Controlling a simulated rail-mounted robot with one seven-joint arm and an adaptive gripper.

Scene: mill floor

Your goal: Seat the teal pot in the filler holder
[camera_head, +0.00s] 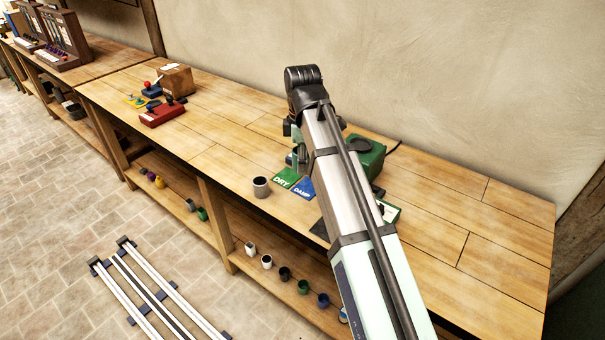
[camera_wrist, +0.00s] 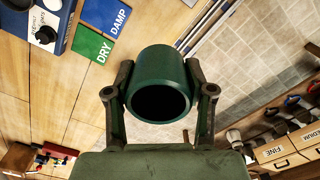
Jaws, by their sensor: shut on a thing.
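The dark green-teal pot (camera_wrist: 160,88) is in the middle of the wrist view, its round dark opening facing the camera. My gripper (camera_wrist: 160,68) has one finger on each side of the pot and is shut on it. In the head view my gripper (camera_head: 298,152) is above the bench near the DRY and DAMP cards, mostly behind my arm; the held pot is not clear there. I cannot tell for certain which thing is the filler holder. A green box-shaped unit (camera_head: 366,158) with a dark round top stands behind my arm.
A grey cup (camera_head: 261,187) stands near the bench's front edge, left of the green DRY card (camera_head: 287,177) and blue DAMP card (camera_head: 303,188). A red tool (camera_head: 162,112) and a brown box (camera_head: 175,79) stand further left. Several small pots line the lower shelf. The bench's right end is clear.

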